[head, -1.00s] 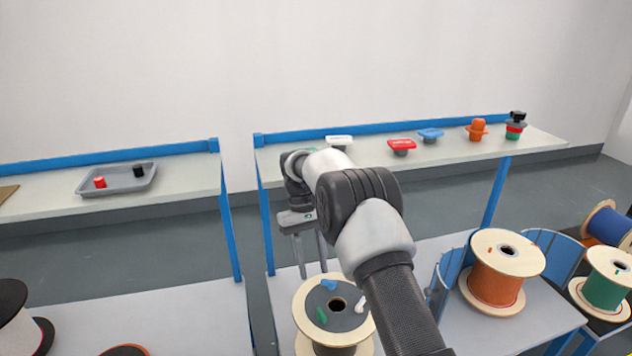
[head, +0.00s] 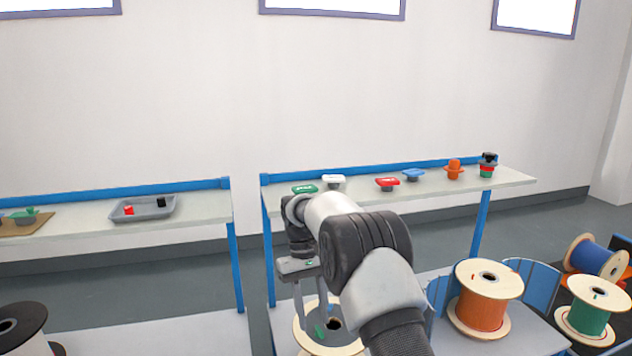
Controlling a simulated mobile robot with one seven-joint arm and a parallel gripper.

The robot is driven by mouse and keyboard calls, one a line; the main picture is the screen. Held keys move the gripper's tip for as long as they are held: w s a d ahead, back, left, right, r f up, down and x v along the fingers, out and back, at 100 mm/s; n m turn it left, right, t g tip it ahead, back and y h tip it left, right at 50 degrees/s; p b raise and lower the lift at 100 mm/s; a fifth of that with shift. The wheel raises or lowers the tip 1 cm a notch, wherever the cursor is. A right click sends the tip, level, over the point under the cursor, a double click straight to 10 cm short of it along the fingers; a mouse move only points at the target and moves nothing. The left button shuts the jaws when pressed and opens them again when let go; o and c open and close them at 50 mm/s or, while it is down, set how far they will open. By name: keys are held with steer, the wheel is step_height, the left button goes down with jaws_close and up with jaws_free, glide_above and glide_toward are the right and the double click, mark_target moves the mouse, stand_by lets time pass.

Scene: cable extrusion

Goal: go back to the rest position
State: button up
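My gripper (head: 314,298) hangs fingers-down in the middle of the head view, in front of the right bench. Its two fingers are apart, with nothing seen between them. My arm hides the right part of this spool.
The right bench (head: 430,193) carries several coloured pieces, among them a red one (head: 387,183). A grey tray (head: 150,215) with a red and a black piece lies on the left bench. An orange spool (head: 483,305) and a green spool (head: 585,318) stand at right.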

steer(key=s+d+r+m+t+y+p, duration=0.15)
steer(key=s+d+r, duration=0.3)
steer(key=r, duration=0.65)
steer(key=s+d+r+t, duration=0.3)
steer(key=s+d+r, duration=0.15)
steer(key=r, duration=0.55)
steer(key=s+d+r+m+t+p, duration=0.1)
steer(key=s+d+t, duration=0.1)
steer(key=s, duration=0.8)
steer(key=s+d+r+m+t, duration=0.1)
steer(key=s+d+m+t, duration=0.1)
steer(key=s, duration=0.9)
steer(key=shift+d+r+t+p, duration=0.35)
steer(key=shift+d+r, duration=0.05)
steer(key=shift+d, duration=0.5)
